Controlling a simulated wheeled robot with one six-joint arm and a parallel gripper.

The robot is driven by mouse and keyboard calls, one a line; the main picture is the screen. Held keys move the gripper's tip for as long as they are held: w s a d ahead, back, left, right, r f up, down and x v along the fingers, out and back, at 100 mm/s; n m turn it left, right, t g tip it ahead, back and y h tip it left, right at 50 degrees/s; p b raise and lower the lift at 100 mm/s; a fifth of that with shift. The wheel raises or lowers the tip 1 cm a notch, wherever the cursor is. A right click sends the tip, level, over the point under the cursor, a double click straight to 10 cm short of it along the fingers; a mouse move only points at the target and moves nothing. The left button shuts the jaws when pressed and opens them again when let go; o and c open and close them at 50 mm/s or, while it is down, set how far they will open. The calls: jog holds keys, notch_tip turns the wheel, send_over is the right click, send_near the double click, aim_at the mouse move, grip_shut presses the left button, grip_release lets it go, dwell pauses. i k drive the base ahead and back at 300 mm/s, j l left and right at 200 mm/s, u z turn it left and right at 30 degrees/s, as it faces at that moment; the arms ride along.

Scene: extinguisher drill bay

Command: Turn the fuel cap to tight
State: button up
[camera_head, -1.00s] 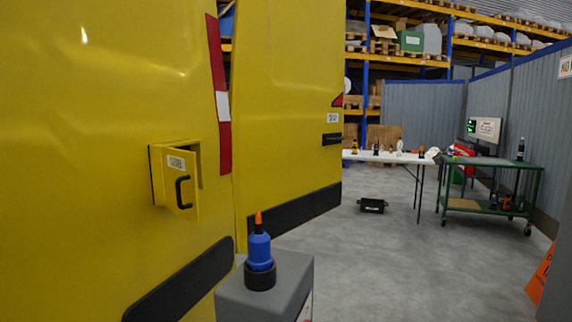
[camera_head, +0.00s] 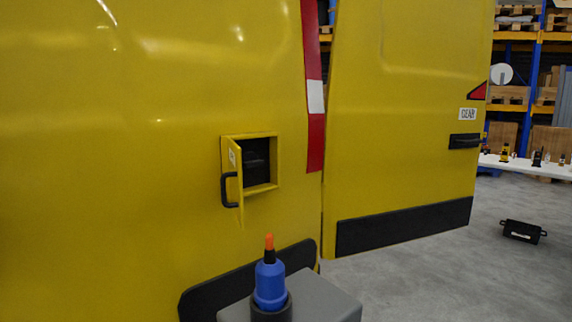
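A small yellow flap (camera_head: 234,190) with a black handle is hinged open on the side of the yellow vehicle body (camera_head: 120,150). It stands out from a square recess framed in yellow. Inside the recess is a dark, blocky shape (camera_head: 257,168). It may be the fuel cap, but it is too dark to tell its shape or how it is turned. My gripper is not in view.
A blue bottle (camera_head: 269,284) with an orange tip stands in a black holder on a grey stand (camera_head: 325,296), in front of the vehicle. A black case (camera_head: 522,231) lies on the floor at right. A white table (camera_head: 530,166) holds several small items.

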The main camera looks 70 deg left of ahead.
aim_at(251, 162)
jog(key=i+u, duration=0.3)
jog(key=i+l+u, duration=0.25)
jog(key=i+u, duration=0.15)
jog(key=u, duration=0.3)
jog(key=i+l+u, duration=0.15)
jog(key=u, duration=0.25)
jog(key=i+l+u, duration=0.15)
jog(key=u, duration=0.3)
jog(key=i+l+u, duration=0.15)
jog(key=u, duration=0.3)
jog(key=i+l+u, duration=0.15)
jog(key=l+u, duration=0.25)
jog(key=i+l+u, duration=0.1)
jog(key=l+u, duration=0.2)
jog(key=u, duration=0.15)
jog(key=l+u, duration=0.4)
